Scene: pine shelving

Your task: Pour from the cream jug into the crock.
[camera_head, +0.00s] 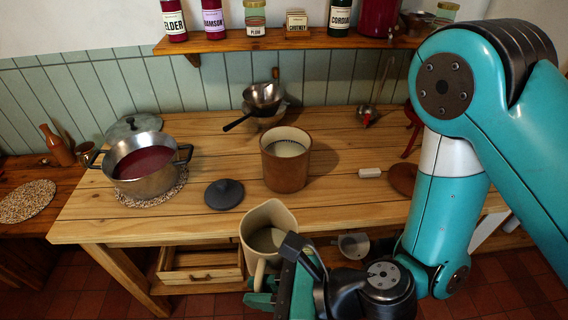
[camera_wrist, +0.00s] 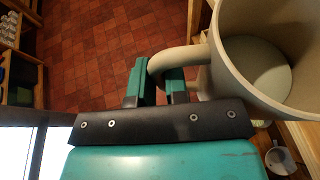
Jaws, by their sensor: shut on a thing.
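The cream jug (camera_head: 268,225) is a pale beige vessel with some pale liquid low inside it, held near the front edge of the table. My gripper (camera_head: 272,284) is shut on its handle; the handle (camera_wrist: 178,60) shows between the teal fingers (camera_wrist: 158,86) in the wrist view. The jug looks about upright in the head view. The crock (camera_head: 286,171) is a brown cylinder standing on the table behind the jug, with a pale inside. Its contents are hard to tell. The jug is apart from the crock.
A pot of red liquid (camera_head: 146,168) stands on a speckled mat at left. A dark lid (camera_head: 224,194) lies left of the crock. A small white block (camera_head: 370,173) lies to its right. Bottles stand on the shelf (camera_head: 330,42) above. An open drawer (camera_head: 200,264) is below the table.

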